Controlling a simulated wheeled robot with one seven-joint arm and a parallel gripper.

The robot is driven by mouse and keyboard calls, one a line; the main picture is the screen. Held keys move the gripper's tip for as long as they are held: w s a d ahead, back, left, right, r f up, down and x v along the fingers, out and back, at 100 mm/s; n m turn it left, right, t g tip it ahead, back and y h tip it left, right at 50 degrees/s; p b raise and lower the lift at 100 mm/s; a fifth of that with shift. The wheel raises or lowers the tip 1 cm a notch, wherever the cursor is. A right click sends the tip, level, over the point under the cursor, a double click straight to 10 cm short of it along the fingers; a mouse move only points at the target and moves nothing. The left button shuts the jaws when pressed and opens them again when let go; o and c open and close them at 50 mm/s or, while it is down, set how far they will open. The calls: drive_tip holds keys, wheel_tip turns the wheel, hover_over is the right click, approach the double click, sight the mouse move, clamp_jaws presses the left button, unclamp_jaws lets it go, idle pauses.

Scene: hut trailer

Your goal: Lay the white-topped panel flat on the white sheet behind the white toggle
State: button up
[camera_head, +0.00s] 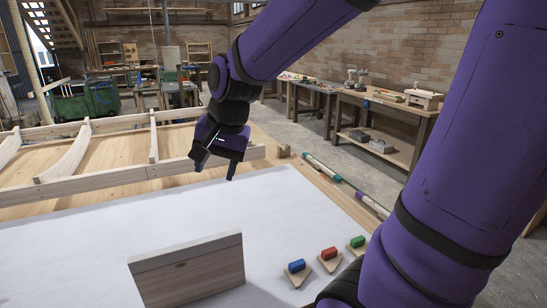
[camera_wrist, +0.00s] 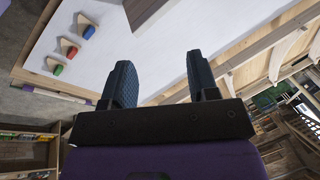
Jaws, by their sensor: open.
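The white-topped panel (camera_head: 192,275) is a wooden board with a white strip along its upper edge. It stands on edge on the white sheet (camera_head: 100,225), near the front in the head view. Part of it shows at the top of the wrist view (camera_wrist: 146,9). My gripper (camera_head: 215,172) is open and empty, above the far part of the sheet and beyond the panel. Its two fingers (camera_wrist: 158,80) are spread apart in the wrist view, with nothing between them. I cannot make out a white toggle in either view.
Blue (camera_head: 297,266), red (camera_head: 329,254) and green (camera_head: 358,242) toggles on wooden triangles stand right of the panel. A wooden rib frame (camera_head: 110,175) borders the sheet's far side. Marker-like rods (camera_head: 322,167) lie along the right edge. The sheet's middle is clear.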

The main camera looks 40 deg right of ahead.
drive_tip(key=s+d+r+n+t, duration=0.1)
drive_tip(key=s+r+n, duration=0.1)
drive_tip(key=s+n, duration=0.2)
drive_tip(key=s+d+r+n+t+h, duration=0.1)
drive_tip(key=s+r+n, duration=0.2)
drive_tip(key=s, duration=0.7)
drive_tip(key=shift+d+r+n+h, duration=0.3)
drive_tip(key=shift+n, duration=0.5)
